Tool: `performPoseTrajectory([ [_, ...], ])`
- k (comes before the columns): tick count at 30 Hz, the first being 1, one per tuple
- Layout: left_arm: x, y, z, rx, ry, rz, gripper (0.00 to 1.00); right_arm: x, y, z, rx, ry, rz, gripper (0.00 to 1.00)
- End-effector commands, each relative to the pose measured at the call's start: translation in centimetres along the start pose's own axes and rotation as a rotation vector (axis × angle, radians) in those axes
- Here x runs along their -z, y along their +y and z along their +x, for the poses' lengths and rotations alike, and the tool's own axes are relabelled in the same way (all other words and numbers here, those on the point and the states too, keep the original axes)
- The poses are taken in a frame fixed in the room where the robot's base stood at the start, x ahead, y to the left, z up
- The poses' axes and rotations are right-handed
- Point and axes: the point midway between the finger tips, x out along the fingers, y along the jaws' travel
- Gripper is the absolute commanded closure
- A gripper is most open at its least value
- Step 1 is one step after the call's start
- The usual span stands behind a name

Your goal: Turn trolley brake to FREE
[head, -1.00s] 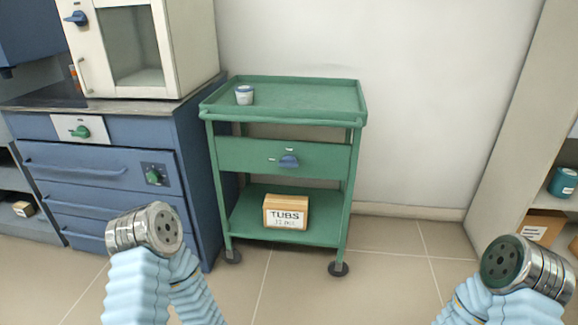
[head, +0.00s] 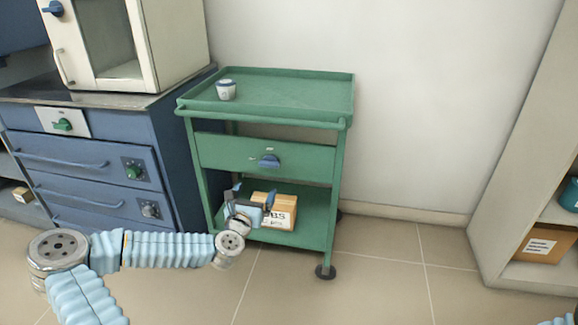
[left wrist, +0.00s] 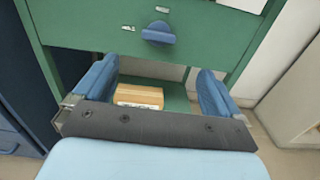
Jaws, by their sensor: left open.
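The green trolley (head: 265,105) stands right of the blue cabinet. A blue knob (head: 269,161) sits on its front panel, and also shows in the left wrist view (left wrist: 158,34). Small white marks lie above and left of the knob, too small to read. My left gripper (head: 254,194) is open and empty, below the knob and in front of the trolley's lower shelf. In the left wrist view its two blue fingers (left wrist: 156,72) are spread wide, with the knob beyond and above them, untouched.
A labelled carton (head: 281,212) sits on the lower shelf behind my left gripper. A small white cup (head: 226,90) stands on the trolley top. The blue cabinet (head: 92,160) has other knobs. A shelf unit (head: 522,150) stands right; floor between is clear.

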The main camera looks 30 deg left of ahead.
Motion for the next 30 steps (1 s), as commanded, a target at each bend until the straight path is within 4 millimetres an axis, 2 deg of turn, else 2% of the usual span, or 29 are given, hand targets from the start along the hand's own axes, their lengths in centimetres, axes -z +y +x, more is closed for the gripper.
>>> performPoseTrajectory([
  [5,-0.3,0.2,2.2,-0.005,-0.006,-0.011,0.02,0.0,-0.1,-0.1,0.0,-0.001,-0.001,0.57],
  [12,-0.3,0.1,7.8,-0.004,-0.004,-0.01,0.02,0.0,-0.3,-0.6,0.001,-0.001,-0.001,0.57],
  [18,-0.2,0.1,11.6,-0.003,-0.002,-0.009,0.02,0.0,-0.4,-0.9,0.001,-0.001,-0.002,0.57],
  [24,-0.1,0.1,13.4,-0.004,-0.002,-0.009,0.02,0.0,-0.5,-1.1,0.001,-0.002,-0.002,0.57],
  [30,-0.1,0.1,13.6,-0.003,-0.001,-0.008,0.02,0.0,-0.5,-1.0,0.001,-0.002,-0.002,0.57],
])
